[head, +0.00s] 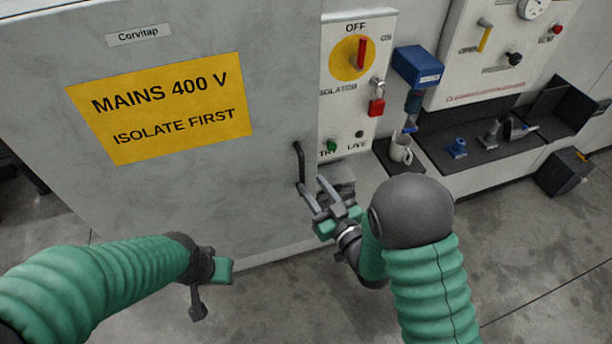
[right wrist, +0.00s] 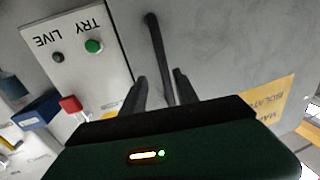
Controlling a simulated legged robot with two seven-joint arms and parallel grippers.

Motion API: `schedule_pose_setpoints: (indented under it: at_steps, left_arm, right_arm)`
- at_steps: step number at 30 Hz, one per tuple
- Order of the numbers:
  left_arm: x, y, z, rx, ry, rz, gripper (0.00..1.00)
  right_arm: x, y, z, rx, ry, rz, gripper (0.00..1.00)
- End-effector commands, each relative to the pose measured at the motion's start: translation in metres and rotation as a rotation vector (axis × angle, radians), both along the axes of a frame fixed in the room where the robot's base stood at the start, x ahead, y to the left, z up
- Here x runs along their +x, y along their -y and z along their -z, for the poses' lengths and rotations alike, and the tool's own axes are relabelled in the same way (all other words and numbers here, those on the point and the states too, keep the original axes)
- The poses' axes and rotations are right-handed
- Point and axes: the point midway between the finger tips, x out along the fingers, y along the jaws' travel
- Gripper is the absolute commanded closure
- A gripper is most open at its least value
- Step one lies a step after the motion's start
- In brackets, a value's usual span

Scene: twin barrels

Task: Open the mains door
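The mains door (head: 220,190) is a large grey panel with a yellow "MAINS 400 V ISOLATE FIRST" sign (head: 160,107). Its dark bar handle (head: 299,165) is near the right edge and also shows in the right wrist view (right wrist: 157,45). I see no clear gap at the door's edge. My right gripper (head: 313,193) is at the handle's lower part, its fingers (right wrist: 160,92) apart with the bar between them. The red isolator switch (head: 361,52) stands upright towards OFF. My left gripper (head: 208,283) is low before the door, away from the handle; its opening is unclear.
A red padlock (head: 376,107) hangs below the switch; a green TRY button (head: 331,146) is lower. Right of the panel are a blue box (head: 418,67), a white mug (head: 401,150) and a dark shelf (head: 470,155) with small parts. Concrete floor (head: 530,240) is clear at right.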

Motion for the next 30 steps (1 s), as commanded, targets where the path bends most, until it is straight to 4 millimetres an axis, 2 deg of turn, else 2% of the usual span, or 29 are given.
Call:
schedule_pose_setpoints:
  at_steps: [1,6,16,17,25,30]
  left_arm:
    - [0.000,0.000,-0.008,0.000,-0.001,0.000,0.64]
    - [0.000,0.000,-0.015,0.000,-0.001,-0.001,0.64]
    - [0.000,0.000,-0.015,0.000,-0.001,-0.001,0.64]
    - [0.000,0.000,-0.015,0.000,-0.001,-0.001,0.64]
    - [0.000,0.000,-0.015,0.000,-0.001,0.000,0.64]
    - [0.000,0.000,-0.015,0.000,-0.001,-0.001,0.64]
  right_arm:
    - [0.010,-0.007,-0.004,0.000,0.000,-0.002,0.64]
    - [0.033,-0.020,-0.002,-0.001,0.000,0.000,0.64]
    - [0.040,-0.021,0.000,0.001,0.000,0.001,0.64]
    - [0.040,-0.021,0.000,0.001,0.000,0.001,0.65]
    - [0.040,-0.022,0.000,-0.001,0.000,0.002,1.00]
    - [0.040,-0.021,0.000,-0.001,0.000,0.003,1.00]
